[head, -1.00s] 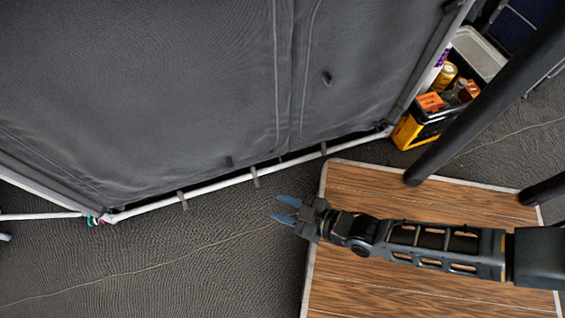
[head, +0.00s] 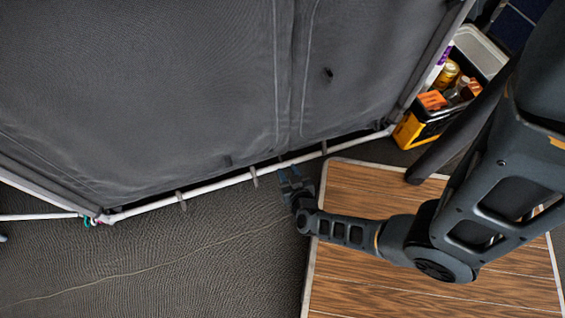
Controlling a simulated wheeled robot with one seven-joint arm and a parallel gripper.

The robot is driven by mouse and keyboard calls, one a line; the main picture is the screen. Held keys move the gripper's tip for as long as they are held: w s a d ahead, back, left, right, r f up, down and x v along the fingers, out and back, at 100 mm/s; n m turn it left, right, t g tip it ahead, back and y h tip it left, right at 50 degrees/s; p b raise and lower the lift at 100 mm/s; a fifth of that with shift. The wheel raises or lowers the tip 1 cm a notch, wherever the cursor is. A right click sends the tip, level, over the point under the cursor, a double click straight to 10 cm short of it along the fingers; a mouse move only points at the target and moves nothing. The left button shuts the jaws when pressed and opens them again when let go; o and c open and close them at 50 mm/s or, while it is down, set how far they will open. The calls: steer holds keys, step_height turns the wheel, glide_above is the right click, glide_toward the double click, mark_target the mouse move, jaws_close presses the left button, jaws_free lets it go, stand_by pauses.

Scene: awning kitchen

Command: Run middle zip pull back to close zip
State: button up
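A large dark grey fabric panel (head: 170,90) fills the upper left of the head view, with two seams running down its middle. A small dark tab, perhaps a zip pull (head: 328,74), hangs on the fabric right of the seams. A second small dark tab (head: 228,161) shows faintly near the panel's lower edge. I cannot tell which is the middle pull or how far any zip is run. My gripper (head: 287,172) is just below the panel's bottom edge, near the white pole.
A white pole (head: 220,184) with short straps runs along the panel's bottom. A wood-look tabletop (head: 400,185) lies under my arm. A black and yellow crate (head: 409,130) with cans and packets stands at the upper right. Grey matting (head: 130,270) is clear at the lower left.

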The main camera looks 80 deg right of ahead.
mark_target(280, 159)
steer(key=b+x, duration=0.1)
steer(key=x, duration=0.3)
steer(key=shift+w+f+b, duration=0.1)
steer(key=shift+f+b, duration=0.1)
steer(key=shift+b, duration=0.2)
steer(key=shift+w+d+f, duration=0.15)
steer(key=shift+w+d, duration=0.25)
steer(key=shift+d, duration=0.3)
jaws_close()
stand_by(0.5)
